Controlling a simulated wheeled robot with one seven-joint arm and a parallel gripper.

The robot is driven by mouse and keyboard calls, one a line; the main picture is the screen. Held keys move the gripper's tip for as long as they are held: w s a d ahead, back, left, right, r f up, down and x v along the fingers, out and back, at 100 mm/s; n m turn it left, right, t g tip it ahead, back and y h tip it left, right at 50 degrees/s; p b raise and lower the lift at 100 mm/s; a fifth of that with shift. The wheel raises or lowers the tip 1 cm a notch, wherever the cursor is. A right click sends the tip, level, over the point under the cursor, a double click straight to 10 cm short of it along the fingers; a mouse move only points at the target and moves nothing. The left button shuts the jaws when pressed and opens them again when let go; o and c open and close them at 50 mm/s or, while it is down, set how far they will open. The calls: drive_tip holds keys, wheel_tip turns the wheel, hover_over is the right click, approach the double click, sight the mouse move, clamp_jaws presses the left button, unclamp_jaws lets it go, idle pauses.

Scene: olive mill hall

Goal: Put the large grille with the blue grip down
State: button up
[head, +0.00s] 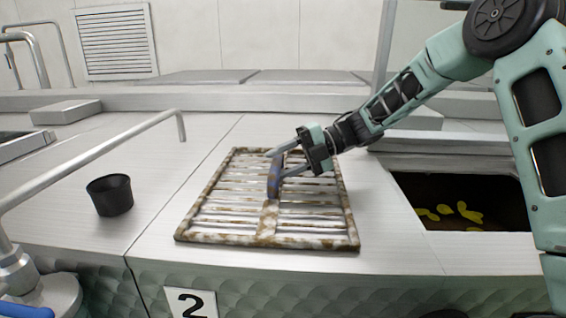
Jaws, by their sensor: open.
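The large grille (267,239) is a rusty, pale metal frame with many slats. It lies flat on the steel worktop, left of a dark rectangular opening (455,203). Its blue grip (273,182) stands up from the middle bar. My gripper (274,170) is at the grip, reaching in from the upper right, with its fingers open around or beside it. The exact gap between fingers and grip is too small to tell.
A black cup (110,195) stands on the worktop at left, below a bent metal pipe (95,160). Yellow pieces (461,210) lie inside the dark opening. A plate marked 2 (191,303) is on the front face. Worktop between cup and grille is clear.

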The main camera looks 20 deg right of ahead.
drive_tip(key=shift+d, duration=0.3)
drive_tip(key=b+v, duration=0.4)
drive_tip(key=v, duration=0.6)
drive_tip(key=shift+d, duration=0.15)
drive_tip(key=shift+s+d+r+b, duration=0.1)
drive_tip(key=shift+d+r+b, duration=0.25)
drive_tip(key=shift+d, duration=0.2)
